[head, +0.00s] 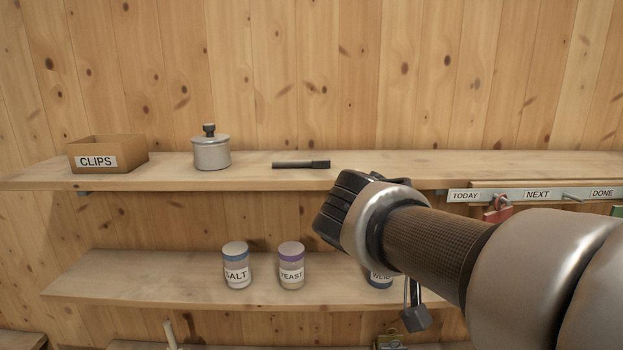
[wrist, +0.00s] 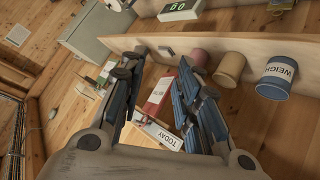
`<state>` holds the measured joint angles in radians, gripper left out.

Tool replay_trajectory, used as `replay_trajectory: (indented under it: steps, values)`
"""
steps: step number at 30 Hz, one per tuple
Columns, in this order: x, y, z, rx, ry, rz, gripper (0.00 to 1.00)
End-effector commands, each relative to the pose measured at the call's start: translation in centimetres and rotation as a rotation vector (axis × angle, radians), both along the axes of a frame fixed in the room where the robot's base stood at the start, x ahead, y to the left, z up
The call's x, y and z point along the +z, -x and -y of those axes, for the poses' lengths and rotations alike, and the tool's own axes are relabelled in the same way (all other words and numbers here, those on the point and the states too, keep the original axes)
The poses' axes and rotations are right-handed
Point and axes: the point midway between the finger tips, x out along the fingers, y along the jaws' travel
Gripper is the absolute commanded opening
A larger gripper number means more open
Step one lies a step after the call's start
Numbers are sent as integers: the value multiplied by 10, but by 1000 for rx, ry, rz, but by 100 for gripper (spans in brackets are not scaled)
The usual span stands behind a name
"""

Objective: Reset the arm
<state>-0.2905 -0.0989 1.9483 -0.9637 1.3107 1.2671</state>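The upper shelf (head: 400,165) holds a CLIPS box (head: 107,153), a lidded pot (head: 211,153) and a black-and-grey rod (head: 301,165). SALT (head: 236,267) and YEAST (head: 291,267) jars stand on the lower shelf. A TODAY/NEXT/DONE rail (head: 520,195) is at right.

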Motion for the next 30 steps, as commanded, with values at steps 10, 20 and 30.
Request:
replay_trajectory:
  steps: [10,20,30]
  values:
    - [-175,116,-23,324,-327,-294,30]
    - [-289,179,-83,715,-522,-278,30]
    - [-293,182,-90,761,-532,-266,30]
